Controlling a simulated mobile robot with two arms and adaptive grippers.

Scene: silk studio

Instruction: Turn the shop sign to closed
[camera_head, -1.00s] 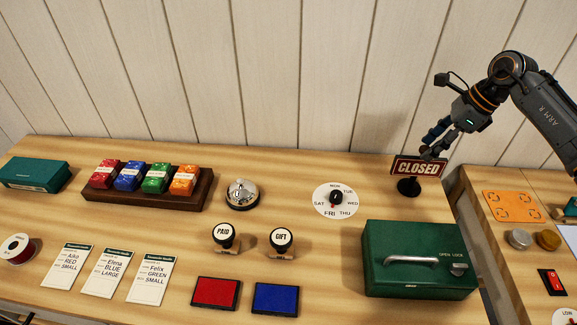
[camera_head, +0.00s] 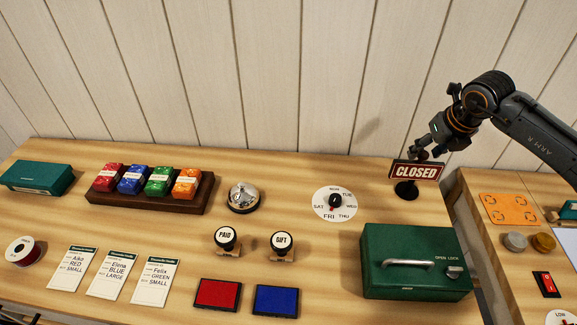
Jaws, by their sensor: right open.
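The shop sign (camera_head: 416,171) stands on a dark round base (camera_head: 406,190) at the back right of the wooden table. Its face toward me reads CLOSED in white on dark red. My right gripper (camera_head: 420,154) is open, just behind and above the top edge of the sign. The sign hides part of the fingertips, and I cannot tell whether they touch it. My left gripper is not in view.
A green cash box (camera_head: 416,262) stands in front of the sign. A day dial (camera_head: 335,203) lies to its left, then a bell (camera_head: 243,198) and a wooden tray (camera_head: 202,200) with coloured bundles. Stamps and ink pads stand nearer. A second table (camera_head: 495,240) is at the right.

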